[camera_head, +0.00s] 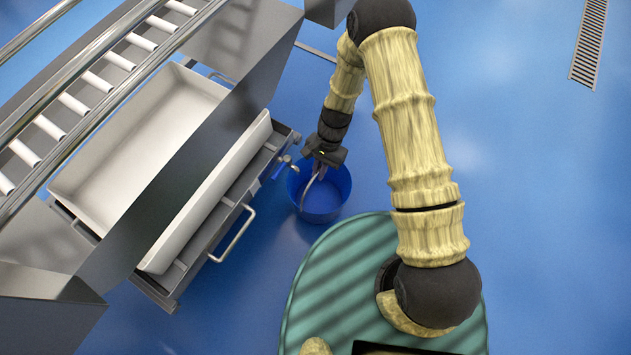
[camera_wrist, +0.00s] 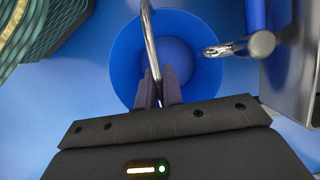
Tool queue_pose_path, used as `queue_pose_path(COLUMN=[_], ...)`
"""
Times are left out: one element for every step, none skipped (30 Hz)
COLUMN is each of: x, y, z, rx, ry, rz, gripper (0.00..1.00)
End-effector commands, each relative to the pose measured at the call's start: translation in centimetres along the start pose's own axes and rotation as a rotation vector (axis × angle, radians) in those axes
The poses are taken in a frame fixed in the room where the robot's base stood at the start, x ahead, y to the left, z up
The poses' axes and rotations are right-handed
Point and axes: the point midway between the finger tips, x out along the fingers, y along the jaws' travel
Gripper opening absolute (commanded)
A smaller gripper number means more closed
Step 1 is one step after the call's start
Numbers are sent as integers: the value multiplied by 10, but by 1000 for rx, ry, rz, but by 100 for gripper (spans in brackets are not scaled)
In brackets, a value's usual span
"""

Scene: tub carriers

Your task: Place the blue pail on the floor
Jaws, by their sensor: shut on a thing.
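The blue pail (camera_head: 334,193) is upright beside the metal tub carrier, with its curved metal handle raised. My gripper (camera_head: 318,169) is above the pail and shut on that handle. In the wrist view the pail (camera_wrist: 125,50) opens towards the camera and looks empty. The fingers of my gripper (camera_wrist: 158,88) close around the metal handle there. The blue floor (camera_head: 390,260) lies below; I cannot tell whether the pail's base touches it.
A metal carrier with a white tub (camera_head: 95,190) stands left of the pail. Its tap (camera_head: 282,166) is close to the pail's rim, and also shows in the wrist view (camera_wrist: 245,46). A roller conveyor (camera_head: 105,83) runs at upper left. The floor at right is clear, with a drain grate (camera_head: 590,40).

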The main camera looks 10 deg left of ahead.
Motion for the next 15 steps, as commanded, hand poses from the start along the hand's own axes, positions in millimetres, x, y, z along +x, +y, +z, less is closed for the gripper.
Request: queue_pose_path(x=[5, 6, 7, 8, 8, 8, 8, 8, 8, 8, 8, 8, 8, 8, 10], y=[-1, 0, -1, 0, 0, 0, 0, 0, 0, 0, 0, 0, 0, 0, 0], z=[7, 11, 14, 16, 18, 19, 20, 20, 20, 20, 19, 19, 19, 19, 18], rx=[-2, -1, -1, -1, -1, -1, 0, 0, 0, 0, 0, 0, 0, 0, 0], ry=[-1, -2, 0, 1, 1, 1, 1, 1, 1, 1, 1, 0, 0, 0, 0], rz=[0, 0, 0, 0, 0, 0, -1, -1, -1, -1, -1, -1, -1, -1, -1], gripper=[0, 0, 0, 0, 0, 0, 0, 0, 0, 0, 0, 0, 0, 0, 0])
